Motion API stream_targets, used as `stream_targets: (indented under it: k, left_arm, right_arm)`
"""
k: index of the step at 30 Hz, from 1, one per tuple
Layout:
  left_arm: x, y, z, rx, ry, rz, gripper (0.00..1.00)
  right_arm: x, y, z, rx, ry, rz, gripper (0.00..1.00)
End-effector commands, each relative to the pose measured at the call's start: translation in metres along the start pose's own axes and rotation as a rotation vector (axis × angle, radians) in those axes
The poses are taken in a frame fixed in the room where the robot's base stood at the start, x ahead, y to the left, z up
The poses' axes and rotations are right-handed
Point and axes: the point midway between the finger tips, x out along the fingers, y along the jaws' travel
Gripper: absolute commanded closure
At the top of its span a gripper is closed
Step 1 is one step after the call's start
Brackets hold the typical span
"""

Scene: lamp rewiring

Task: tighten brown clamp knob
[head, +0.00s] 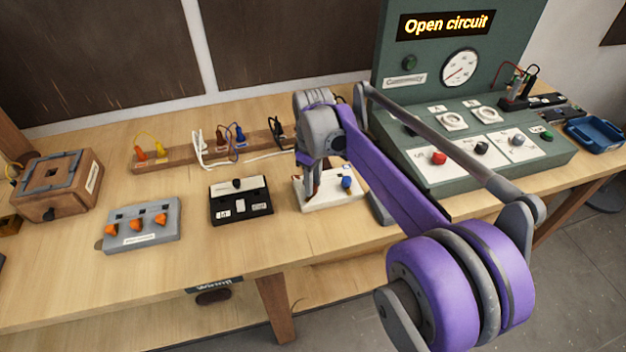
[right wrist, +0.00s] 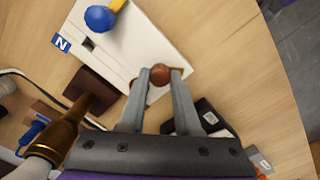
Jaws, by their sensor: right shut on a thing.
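The brown clamp knob (right wrist: 161,75) is a small round knob at the edge of a white terminal block (right wrist: 138,40). My right gripper (right wrist: 160,78) has its two fingers on either side of the knob and is shut on it. In the head view my right gripper (head: 312,192) points down at the left part of the white block (head: 332,202), and its wrist and fingers hide most of the brown knob there. A blue knob (head: 346,183) stands on the same block, and it also shows in the right wrist view (right wrist: 100,18). My left gripper is not in view.
A black switch block (head: 240,207) stands left of the white block, then a grey block with orange knobs (head: 141,228). A wooden plug rail (head: 180,151) lies behind. The green console (head: 480,150) on the right reads "Open circuit". The bench front is mostly clear.

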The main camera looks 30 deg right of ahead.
Motion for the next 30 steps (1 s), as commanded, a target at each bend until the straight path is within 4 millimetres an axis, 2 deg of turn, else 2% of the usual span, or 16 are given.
stream_targets:
  k: [30]
  left_arm:
    - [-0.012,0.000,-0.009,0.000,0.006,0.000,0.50]
  right_arm:
    - [-0.001,0.001,0.000,0.966,0.000,0.001,1.00]
